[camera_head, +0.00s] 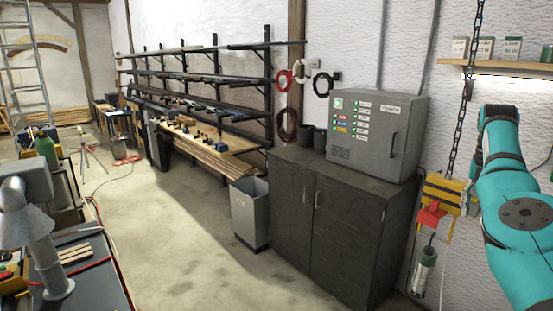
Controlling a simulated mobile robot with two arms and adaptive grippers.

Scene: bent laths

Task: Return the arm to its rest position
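A teal link of my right arm stands raised at the right edge of the view, with a dark round joint cover on it. The arm runs out of the picture at the bottom right. No fingers of my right gripper show. My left arm and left gripper are not in view. No bent lath can be made out with certainty; some thin wooden strips (75,254) lie on the dark bench at the lower left.
A yellow chain hoist (441,193) hangs beside my arm. A dark cabinet (318,225) bears a grey control box (378,133). A grey bin (249,212) stands at its left. A grey machine (38,235) stands at lower left. The middle floor is clear.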

